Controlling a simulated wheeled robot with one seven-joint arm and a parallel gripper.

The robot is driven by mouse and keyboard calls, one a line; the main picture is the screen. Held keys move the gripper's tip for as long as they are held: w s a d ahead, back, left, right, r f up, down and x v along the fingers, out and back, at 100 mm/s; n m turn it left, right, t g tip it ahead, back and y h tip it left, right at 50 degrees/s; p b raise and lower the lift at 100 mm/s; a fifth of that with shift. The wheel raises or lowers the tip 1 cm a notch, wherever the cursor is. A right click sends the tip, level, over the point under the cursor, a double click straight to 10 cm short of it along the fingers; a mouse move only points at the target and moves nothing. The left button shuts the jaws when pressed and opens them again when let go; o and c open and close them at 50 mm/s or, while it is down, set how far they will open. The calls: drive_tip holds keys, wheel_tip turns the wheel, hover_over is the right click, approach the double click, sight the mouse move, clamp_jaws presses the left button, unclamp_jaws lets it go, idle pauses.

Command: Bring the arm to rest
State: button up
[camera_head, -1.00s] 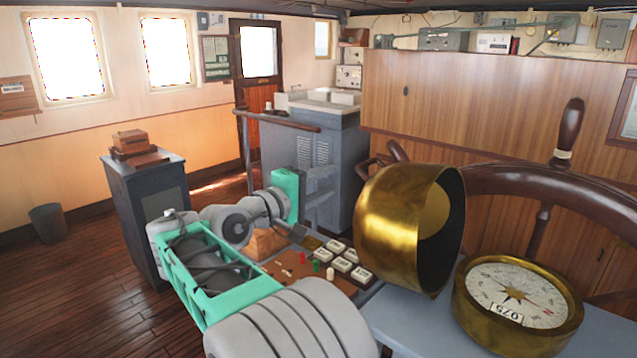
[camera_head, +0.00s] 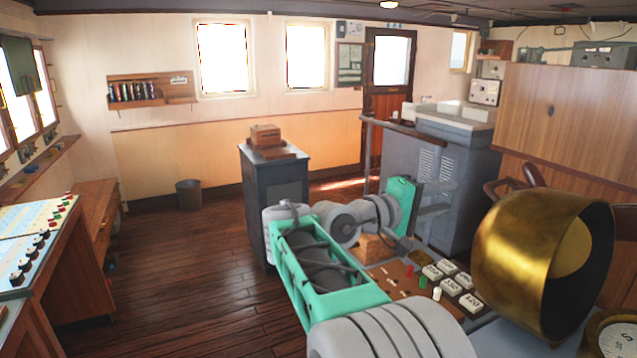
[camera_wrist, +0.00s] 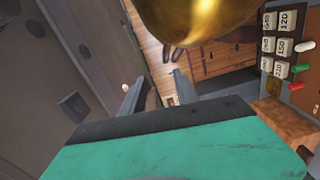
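My arm, grey with a green link, stretches from the bottom of the head view up past a wooden board of pegs and number tiles. It ends at a green wrist part beside the grey console.
The board (camera_head: 408,283) carries several number tiles (camera_head: 452,287) and red, green and white pegs. A brass hood (camera_head: 530,255) stands at right, with a compass (camera_head: 617,338) below it. A dark cabinet (camera_head: 262,205) stands behind my arm. Open floor (camera_head: 190,270) lies at left.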

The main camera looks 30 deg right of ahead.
drive_tip(key=w+a+f+m+t+y, duration=0.2)
drive_tip(key=w+a+f+y, duration=0.15)
drive_tip(key=f, duration=0.55)
drive_tip(key=w+a+f+m+t+y, duration=0.1)
drive_tip(key=w+a+f+m+y, duration=0.2)
drive_tip(key=f, duration=0.7)
drive_tip(key=a+f+n+y, duration=0.1)
drive_tip(key=a+f+y, duration=0.4)
drive_tip(key=a+f, duration=0.45)
drive_tip(key=s+a+f+n+y, duration=0.2)
drive_tip(key=s+a, duration=0.1)
drive_tip(key=a, duration=0.4)
drive_tip(key=s+a+f+n+t+y, duration=0.1)
drive_tip(key=s+a+n+y, duration=0.15)
drive_tip(key=a, duration=0.45)
drive_tip(key=s+a+f+n+y, duration=0.1)
drive_tip(key=s+a+f, duration=0.15)
drive_tip(key=a, duration=0.45)
drive_tip(key=shift+n+t+y, duration=0.3)
drive_tip(key=shift+n+t, duration=0.35)
drive_tip(key=shift+t, duration=0.25)
drive_tip(key=a+r, duration=0.2)
drive_tip(key=r, duration=0.1)
drive_tip(key=a+r, duration=0.1)
drive_tip(key=r, duration=0.1)
drive_tip(key=shift+w+a, duration=0.1)
drive_tip(key=shift+w, duration=0.1)
